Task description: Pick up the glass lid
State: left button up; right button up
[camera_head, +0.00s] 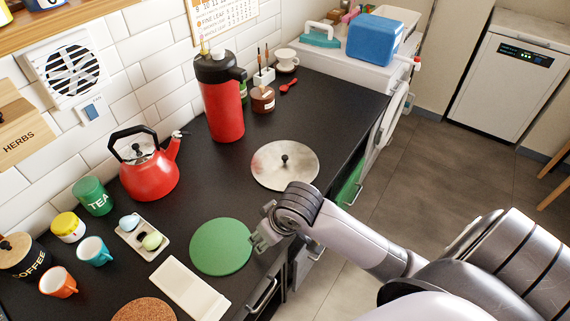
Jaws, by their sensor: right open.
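The lid (270,176) is a round, greyish, shiny disc with a dark knob in its middle. It lies flat on the black counter, right of the red flask. My right gripper (258,241) is open near the counter's front edge, nearer to me than the lid and apart from it. Its fingers are at the right rim of a green round mat (218,248); I cannot tell whether they touch it. My left gripper is not in view.
A red kettle (150,176) and a tall red flask (222,108) stand toward the wall. Mugs, a green tea tin (92,196), an egg tray (141,236) and a white board (189,289) fill the near left. Bare counter (213,180) lies left of the lid.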

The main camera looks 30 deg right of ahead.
jog(key=w+d+r+m+h, duration=0.1)
jog(key=w+d+r+m, duration=0.1)
jog(key=w+d+r, duration=0.6)
jog(key=m+h, duration=0.2)
jog(key=m, duration=0.2)
send_near(285, 156)
jog(key=p+x, duration=0.1)
jog(key=x, duration=0.2)
jog(key=shift+w+f, duration=0.1)
jog(key=shift+f, duration=0.1)
jog(key=shift+w+d+f, duration=0.15)
jog(key=shift+f, duration=0.4)
jog(key=p+x, duration=0.1)
jog(key=x, duration=0.3)
jog(key=shift+f, duration=0.15)
grip_shut()
